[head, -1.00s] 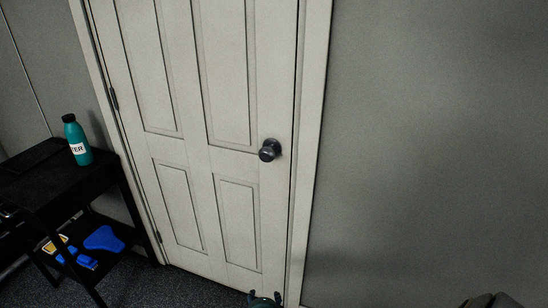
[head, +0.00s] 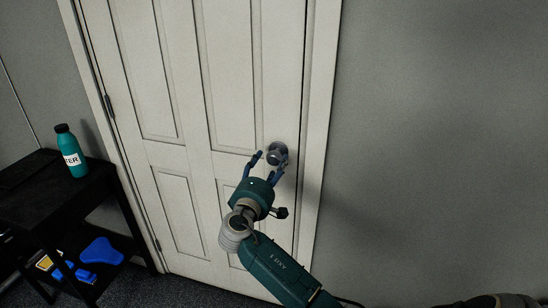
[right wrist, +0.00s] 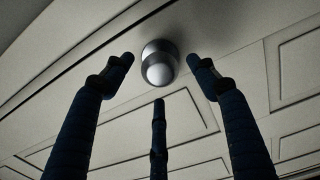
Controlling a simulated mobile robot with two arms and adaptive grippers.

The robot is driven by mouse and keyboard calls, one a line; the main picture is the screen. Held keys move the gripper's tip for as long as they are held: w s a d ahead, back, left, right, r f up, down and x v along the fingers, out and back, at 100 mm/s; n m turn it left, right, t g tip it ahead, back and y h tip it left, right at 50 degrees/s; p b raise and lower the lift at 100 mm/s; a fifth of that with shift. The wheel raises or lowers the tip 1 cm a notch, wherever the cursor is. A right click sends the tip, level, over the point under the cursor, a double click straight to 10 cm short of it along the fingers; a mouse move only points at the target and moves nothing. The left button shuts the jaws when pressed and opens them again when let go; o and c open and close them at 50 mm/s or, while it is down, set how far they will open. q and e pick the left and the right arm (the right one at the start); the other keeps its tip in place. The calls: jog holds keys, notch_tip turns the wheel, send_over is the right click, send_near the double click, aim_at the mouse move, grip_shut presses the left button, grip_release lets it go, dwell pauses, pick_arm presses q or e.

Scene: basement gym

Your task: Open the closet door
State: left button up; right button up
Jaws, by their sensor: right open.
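The closet door (head: 236,95) is a pale panelled door, shut in its frame, with hinges on its left side. Its round dark knob (head: 277,152) is near the right edge. My right gripper (head: 268,163) reaches up from below in the head view, its fingers spread just in front of the knob. In the right wrist view the knob (right wrist: 159,63) lies beyond and between the open fingertips (right wrist: 159,76), which look apart from it. My left gripper is not in view.
A black shelf table (head: 100,196) stands left of the door with a teal bottle (head: 71,150) on top. Blue items (head: 101,251) lie on its lower shelf. Bare grey wall (head: 430,140) is to the right.

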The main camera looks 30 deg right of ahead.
aim_at(273, 161)
jog(key=shift+x, duration=1.95)
